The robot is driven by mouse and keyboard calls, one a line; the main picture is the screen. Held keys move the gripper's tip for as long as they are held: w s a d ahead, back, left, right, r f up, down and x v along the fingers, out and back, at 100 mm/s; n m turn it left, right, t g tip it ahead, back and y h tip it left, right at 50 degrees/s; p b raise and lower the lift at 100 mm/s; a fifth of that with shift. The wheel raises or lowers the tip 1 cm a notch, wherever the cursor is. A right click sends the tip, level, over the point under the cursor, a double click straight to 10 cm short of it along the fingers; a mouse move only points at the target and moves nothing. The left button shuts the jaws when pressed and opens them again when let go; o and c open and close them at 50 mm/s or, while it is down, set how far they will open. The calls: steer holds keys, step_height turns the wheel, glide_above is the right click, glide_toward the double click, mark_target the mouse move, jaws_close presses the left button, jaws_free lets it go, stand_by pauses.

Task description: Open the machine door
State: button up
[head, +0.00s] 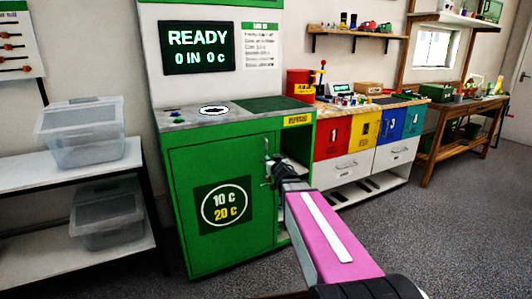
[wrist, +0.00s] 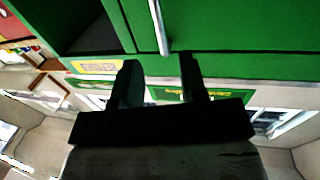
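The machine (head: 250,67) is green and white, with a screen reading "READY 0 IN 0 c". Its green door (head: 185,190) carries a "10 c 20 c" sign and looks shut. An upright metal handle (head: 266,148) is at the door's right edge, partly hidden by my gripper (head: 268,172). In the wrist view a thin pale bar (wrist: 158,25), seemingly the handle, lines up with the gap between the two dark fingers of my gripper (wrist: 160,60). The fingers are apart. The bar's visible end is near the fingertips; I cannot tell whether they touch it.
An open compartment (head: 290,205) lies right of the door, under a yellow label (head: 298,119). Coloured bins (head: 332,137) and a workbench (head: 460,110) stand farther right. A shelf (head: 60,178) with clear tubs (head: 82,135) is at left. Grey floor at right is clear.

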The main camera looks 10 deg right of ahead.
mark_target(266, 151)
steer(key=w, duration=0.6)
steer(key=w+a, duration=0.1)
steer(key=w, duration=0.3)
steer(key=shift+w, duration=0.1)
jaws_close()
